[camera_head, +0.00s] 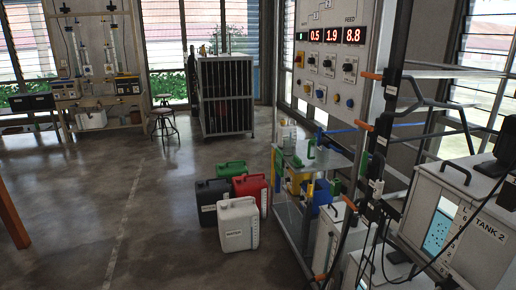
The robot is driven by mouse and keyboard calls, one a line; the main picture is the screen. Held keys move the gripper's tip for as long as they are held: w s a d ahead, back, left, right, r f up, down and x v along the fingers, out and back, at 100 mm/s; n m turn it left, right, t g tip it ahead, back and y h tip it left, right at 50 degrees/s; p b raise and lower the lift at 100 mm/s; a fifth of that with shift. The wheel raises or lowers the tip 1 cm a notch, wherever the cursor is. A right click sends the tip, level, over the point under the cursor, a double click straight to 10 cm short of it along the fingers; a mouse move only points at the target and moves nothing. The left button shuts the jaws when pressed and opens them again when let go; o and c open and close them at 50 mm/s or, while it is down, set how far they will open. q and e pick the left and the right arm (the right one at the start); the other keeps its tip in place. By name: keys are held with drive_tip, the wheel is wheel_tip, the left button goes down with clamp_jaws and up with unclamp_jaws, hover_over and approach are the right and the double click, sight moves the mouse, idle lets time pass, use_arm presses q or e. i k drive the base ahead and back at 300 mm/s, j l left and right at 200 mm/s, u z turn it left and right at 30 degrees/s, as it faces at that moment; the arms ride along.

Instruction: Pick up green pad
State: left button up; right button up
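I cannot make out a thing that is clearly a green pad. The green things in view are a green jerrycan (231,168) on the floor, partly hidden behind other cans, and a small green handle-like part (311,149) on the cart at the centre right. Neither of my grippers shows in this view.
White (238,226), black (209,192) and red (252,188) jerrycans stand on the floor beside a metal cart (287,212). A control panel (333,75) stands behind it. Tank 2 (470,215) is at the right. A stool (163,122) stands farther back. The left floor is clear.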

sight(297, 162)
drive_tip(key=i+u, duration=0.35)
drive_tip(key=i, duration=1)
drive_tip(key=i+j+z, duration=0.15)
drive_tip(key=i, duration=0.5)
drive_tip(key=i+j+z, duration=0.15)
drive_tip(key=i, duration=0.55)
